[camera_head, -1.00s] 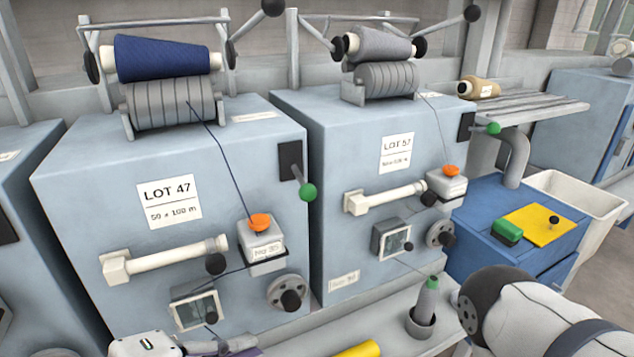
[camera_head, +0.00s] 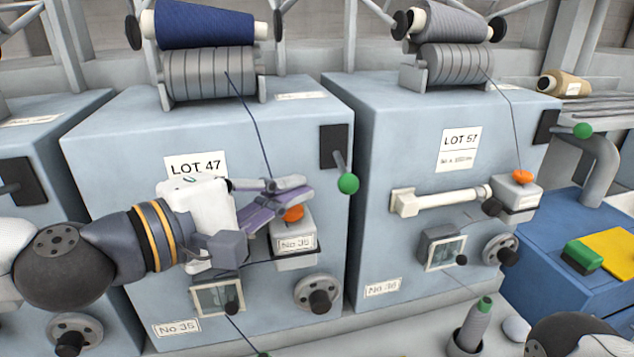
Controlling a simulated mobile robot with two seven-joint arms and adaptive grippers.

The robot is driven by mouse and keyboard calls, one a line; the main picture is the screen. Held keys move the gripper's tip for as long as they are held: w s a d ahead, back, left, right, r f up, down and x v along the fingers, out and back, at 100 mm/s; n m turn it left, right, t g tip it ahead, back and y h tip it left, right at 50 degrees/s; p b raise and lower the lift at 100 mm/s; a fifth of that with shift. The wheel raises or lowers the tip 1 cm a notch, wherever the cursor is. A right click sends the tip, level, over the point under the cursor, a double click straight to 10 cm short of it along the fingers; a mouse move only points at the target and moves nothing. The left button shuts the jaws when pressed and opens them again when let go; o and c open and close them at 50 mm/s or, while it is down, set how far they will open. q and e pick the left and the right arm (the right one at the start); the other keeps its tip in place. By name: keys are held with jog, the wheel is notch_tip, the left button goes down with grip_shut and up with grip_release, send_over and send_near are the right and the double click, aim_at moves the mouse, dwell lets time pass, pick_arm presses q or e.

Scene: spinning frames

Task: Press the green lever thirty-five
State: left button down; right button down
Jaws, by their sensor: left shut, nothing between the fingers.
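The green lever of machine 35 (camera_head: 348,183) is a green ball on a short grey arm. It hangs from a black plate at the upper right of the machine front marked LOT 47 and No 35. My left gripper (camera_head: 306,188) is shut and empty, its purple-grey fingers pointing right. Its tips are a little left of the green ball, with a gap in the picture, and just above the orange button (camera_head: 293,213). My left arm covers the white rod and part of the LOT 47 label. My right gripper is out of view.
The neighbouring machine No 36 (camera_head: 382,240) has its own green lever (camera_head: 582,130). Blue (camera_head: 205,24) and grey (camera_head: 452,20) yarn cones sit on top, with threads running down. A grey cone (camera_head: 474,325) stands on the front ledge. A blue cabinet (camera_head: 550,270) is at right.

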aim_at(348, 184)
pick_arm(q)
jog(key=x, duration=0.5)
jog(key=shift+d+r, duration=0.1)
jog(key=shift+r, duration=0.05)
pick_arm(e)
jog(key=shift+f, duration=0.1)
pick_arm(q)
jog(key=shift+r, duration=0.1)
